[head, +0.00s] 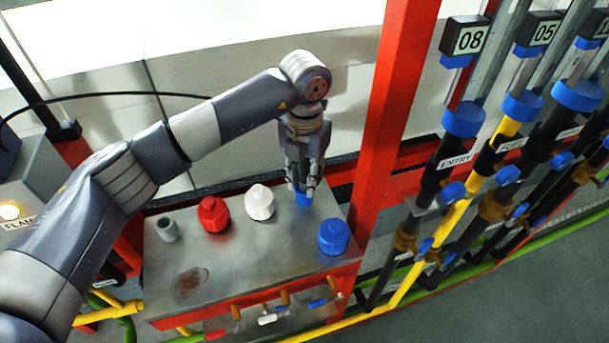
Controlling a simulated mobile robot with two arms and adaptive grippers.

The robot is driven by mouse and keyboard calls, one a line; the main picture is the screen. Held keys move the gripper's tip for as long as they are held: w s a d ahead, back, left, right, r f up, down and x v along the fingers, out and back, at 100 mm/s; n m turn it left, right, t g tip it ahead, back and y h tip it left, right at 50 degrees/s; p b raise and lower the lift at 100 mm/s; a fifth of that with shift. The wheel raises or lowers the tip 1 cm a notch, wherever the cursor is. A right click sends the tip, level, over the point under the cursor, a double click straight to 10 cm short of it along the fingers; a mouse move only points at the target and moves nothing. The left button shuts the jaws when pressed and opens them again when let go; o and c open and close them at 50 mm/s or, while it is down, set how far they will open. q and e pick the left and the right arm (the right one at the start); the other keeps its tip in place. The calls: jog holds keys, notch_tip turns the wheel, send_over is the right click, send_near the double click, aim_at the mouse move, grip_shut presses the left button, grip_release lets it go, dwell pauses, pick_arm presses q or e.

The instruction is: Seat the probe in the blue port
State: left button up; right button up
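My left gripper (304,187) points straight down over the back right of a grey metal bench top (240,258). Its fingertips are at a small blue piece (303,200), which is partly hidden by them. I cannot tell whether the fingers grip this piece or only stand around it, nor whether it is the blue port or part of the probe. A larger blue capped fitting (333,237) stands in front and to the right, apart from the gripper. No separate probe can be made out. My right gripper is not in view.
A white fitting (260,203), a red fitting (213,214) and a grey hollow cylinder (167,229) stand left of the gripper. A red post (390,110) rises close on the right. Labelled pipes with blue collars (463,119) stand beyond it.

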pick_arm(q)
jog(key=shift+r, duration=0.25)
notch_tip(320, 180, up, 10)
jog(key=b, duration=0.3)
jog(key=shift+r+b, duration=0.25)
jog(key=shift+b, duration=0.15)
jog(key=shift+r, duration=0.7)
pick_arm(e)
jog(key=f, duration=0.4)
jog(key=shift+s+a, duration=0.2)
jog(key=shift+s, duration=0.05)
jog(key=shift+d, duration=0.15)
